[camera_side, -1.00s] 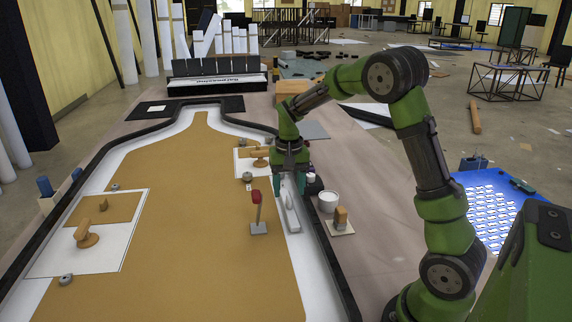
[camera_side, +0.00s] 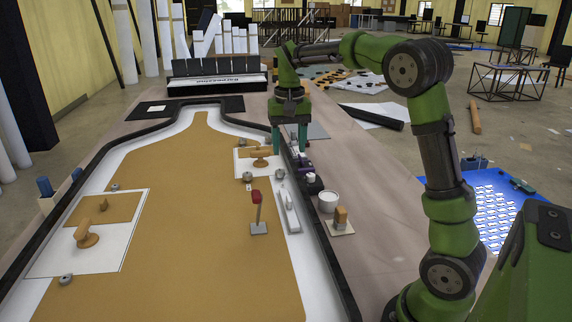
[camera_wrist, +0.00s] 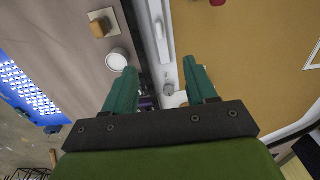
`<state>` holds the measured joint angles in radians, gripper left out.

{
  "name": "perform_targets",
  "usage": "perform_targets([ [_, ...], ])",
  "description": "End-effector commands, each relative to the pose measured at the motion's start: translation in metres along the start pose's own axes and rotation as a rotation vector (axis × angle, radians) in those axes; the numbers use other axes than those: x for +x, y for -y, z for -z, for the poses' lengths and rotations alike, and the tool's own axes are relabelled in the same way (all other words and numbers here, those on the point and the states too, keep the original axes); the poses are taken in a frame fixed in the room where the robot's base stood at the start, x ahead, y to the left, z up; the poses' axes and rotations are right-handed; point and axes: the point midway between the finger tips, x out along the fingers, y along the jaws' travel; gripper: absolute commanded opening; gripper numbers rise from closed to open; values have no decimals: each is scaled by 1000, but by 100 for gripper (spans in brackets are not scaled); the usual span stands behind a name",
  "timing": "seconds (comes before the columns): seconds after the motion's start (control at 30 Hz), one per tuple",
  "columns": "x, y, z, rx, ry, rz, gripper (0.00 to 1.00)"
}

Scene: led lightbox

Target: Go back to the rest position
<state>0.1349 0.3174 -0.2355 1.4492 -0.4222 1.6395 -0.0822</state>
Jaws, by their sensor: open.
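My gripper (camera_side: 290,160) is open and empty, with its two green fingers pointing down above the right edge of the tan board (camera_side: 190,220). In the wrist view my gripper (camera_wrist: 164,82) shows its fingers apart, with nothing between the tips. A white elongated fixture with a grey handle (camera_side: 288,212) lies on the board's white border, nearer the camera than the fingers. It also shows in the wrist view (camera_wrist: 160,35), beyond the fingertips. Small purple and dark pieces (camera_side: 306,170) sit beside the fingers at the edge.
A red-topped upright lever (camera_side: 257,205) stands on the board. A white cup (camera_side: 328,201) and an orange block on a pale base (camera_side: 341,217) stand right of the dark rim. A wooden handle (camera_side: 262,154) is left of the fingers. The air above the board is clear.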

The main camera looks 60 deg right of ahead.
Motion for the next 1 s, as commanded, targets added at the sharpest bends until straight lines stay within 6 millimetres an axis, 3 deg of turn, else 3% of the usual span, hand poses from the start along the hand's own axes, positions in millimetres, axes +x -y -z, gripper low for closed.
perform_targets([
  [0.07,10,0,0,-15,-6,2,57],
  [0.17,17,2,-16,-52,-23,40,57],
  [0.47,3,12,-120,-224,-179,261,57],
  [0.7,2,4,-204,-341,-324,410,57],
  [0.83,4,-2,-231,-381,-378,456,57],
  [1.0,-4,-5,-243,-406,-419,487,57],
])
